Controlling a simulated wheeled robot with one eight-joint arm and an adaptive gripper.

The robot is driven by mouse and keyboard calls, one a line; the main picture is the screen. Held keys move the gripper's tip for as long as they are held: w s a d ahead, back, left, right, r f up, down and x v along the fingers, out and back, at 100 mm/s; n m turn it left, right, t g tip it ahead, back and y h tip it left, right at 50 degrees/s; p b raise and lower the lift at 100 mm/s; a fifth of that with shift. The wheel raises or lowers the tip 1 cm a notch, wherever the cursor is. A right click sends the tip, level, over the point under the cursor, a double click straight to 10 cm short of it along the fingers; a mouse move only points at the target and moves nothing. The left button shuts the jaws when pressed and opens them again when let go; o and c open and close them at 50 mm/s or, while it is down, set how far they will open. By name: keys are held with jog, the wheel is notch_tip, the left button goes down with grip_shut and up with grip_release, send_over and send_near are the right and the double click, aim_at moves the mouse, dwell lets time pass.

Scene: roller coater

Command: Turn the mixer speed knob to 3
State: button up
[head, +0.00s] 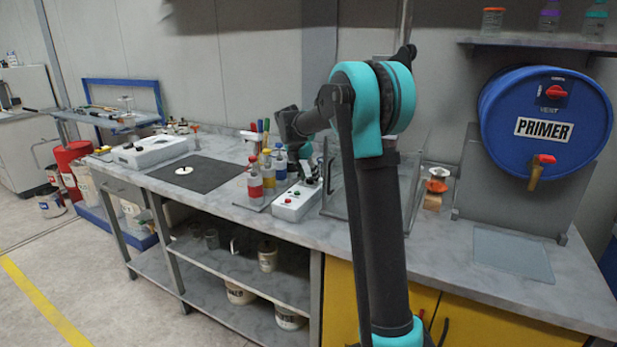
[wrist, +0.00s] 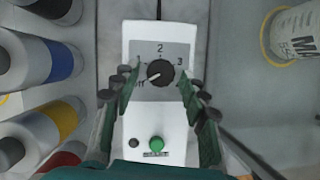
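The mixer speed knob (wrist: 160,72) is a round black dial on a white control box (wrist: 160,118). Its grey plate shows a 2 at the top and a 3 at the upper right, with smaller marks at the left. The knob's pale pointer line is toward the lower left, away from the 3. My gripper (wrist: 160,95) is open, its two dark green fingers apart on the left and right of the knob. I see no clear contact with the knob. In the head view the control box (head: 296,203) stands on the bench, with my arm reaching over it.
Bottles with coloured labels (head: 262,180) stand just left of the box, close to the left finger in the wrist view. A pale labelled container (wrist: 295,32) is at the right there. A blue PRIMER drum (head: 546,122) is at the right of the bench.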

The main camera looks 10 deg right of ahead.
grip_shut()
